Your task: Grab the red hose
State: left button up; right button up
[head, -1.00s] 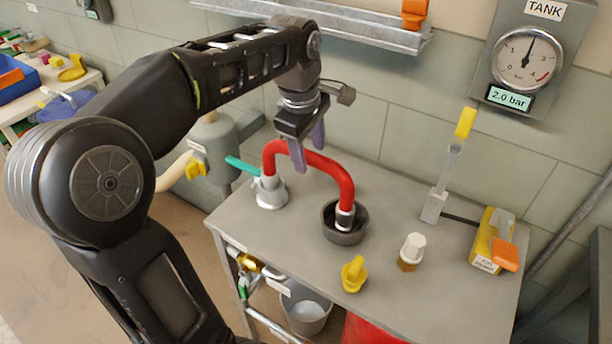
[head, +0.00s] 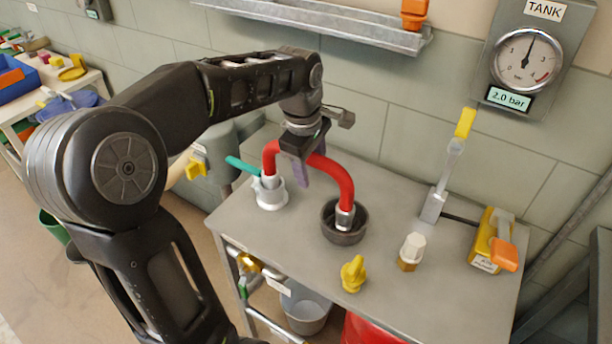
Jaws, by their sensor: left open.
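The red hose (head: 338,178) arches over the grey table in the head view. Its left end meets a silver fitting (head: 270,193), and its right end, with a metal tip, stands in a dark round cup (head: 343,222). My left gripper (head: 306,172) is open, pointing down at the top of the arch, and hides part of the hose there. One finger shows in front of the hose; I cannot tell whether it touches. My right gripper is not in view.
On the table (head: 300,240) are a yellow knob (head: 353,274), a white-capped bottle (head: 411,252), a yellow-handled lever (head: 450,165) and a yellow box with an orange part (head: 492,242). A teal handle (head: 243,166) sticks out left of the hose. A metal shelf (head: 330,24) runs above.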

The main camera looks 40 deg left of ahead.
pick_arm(q)
jog(key=shift+c, duration=0.2)
grip_shut()
dwell(1.1)
